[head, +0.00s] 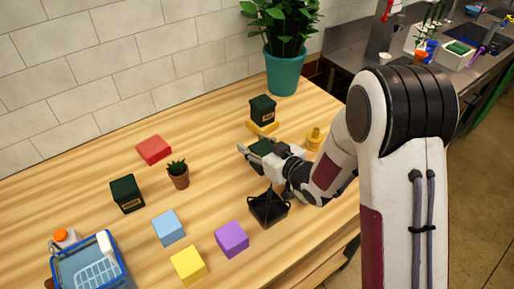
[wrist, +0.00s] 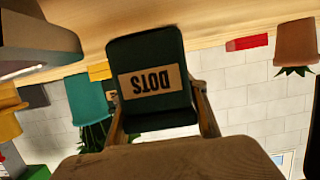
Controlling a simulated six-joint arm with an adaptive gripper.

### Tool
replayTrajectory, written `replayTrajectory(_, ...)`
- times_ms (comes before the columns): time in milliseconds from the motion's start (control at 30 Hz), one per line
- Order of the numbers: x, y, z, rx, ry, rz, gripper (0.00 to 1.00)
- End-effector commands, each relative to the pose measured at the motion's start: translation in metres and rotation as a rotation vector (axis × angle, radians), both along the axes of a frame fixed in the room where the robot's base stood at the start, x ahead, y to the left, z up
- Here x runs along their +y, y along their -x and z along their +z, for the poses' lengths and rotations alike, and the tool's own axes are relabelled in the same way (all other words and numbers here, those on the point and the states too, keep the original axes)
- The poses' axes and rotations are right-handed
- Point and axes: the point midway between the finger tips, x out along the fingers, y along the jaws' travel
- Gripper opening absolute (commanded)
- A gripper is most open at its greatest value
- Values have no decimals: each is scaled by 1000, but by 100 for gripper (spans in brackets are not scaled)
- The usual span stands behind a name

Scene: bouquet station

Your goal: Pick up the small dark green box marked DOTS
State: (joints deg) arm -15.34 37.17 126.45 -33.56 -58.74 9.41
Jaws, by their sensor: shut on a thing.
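The small dark green box marked DOTS (wrist: 150,50) is between the two fingers of my gripper (wrist: 158,92) in the wrist view. Its tan label appears upside down there. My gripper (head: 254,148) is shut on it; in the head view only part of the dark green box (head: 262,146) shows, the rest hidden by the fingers. I cannot tell whether the box touches the table. Two other dark green boxes are in the head view: one (head: 262,107) on a yellow stand behind my gripper, one (head: 127,193) at the left. Their labels are too small to read.
A black holder (head: 268,209) stands close in front of my gripper, and a yellow object (head: 314,138) is behind my wrist. Red (head: 154,150), blue (head: 168,229), purple (head: 231,239) and yellow (head: 188,265) blocks, a small potted plant (head: 179,176) and a blue basket (head: 88,270) are leftward.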

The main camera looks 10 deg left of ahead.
Motion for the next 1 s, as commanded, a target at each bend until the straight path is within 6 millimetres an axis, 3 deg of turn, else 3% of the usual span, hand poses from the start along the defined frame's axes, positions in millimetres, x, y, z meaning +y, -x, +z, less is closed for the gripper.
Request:
replayTrajectory(267, 0, 0, 16, -3, -1, 1, 19)
replayTrajectory(1000, 0, 0, 93, -3, -1, 1, 19)
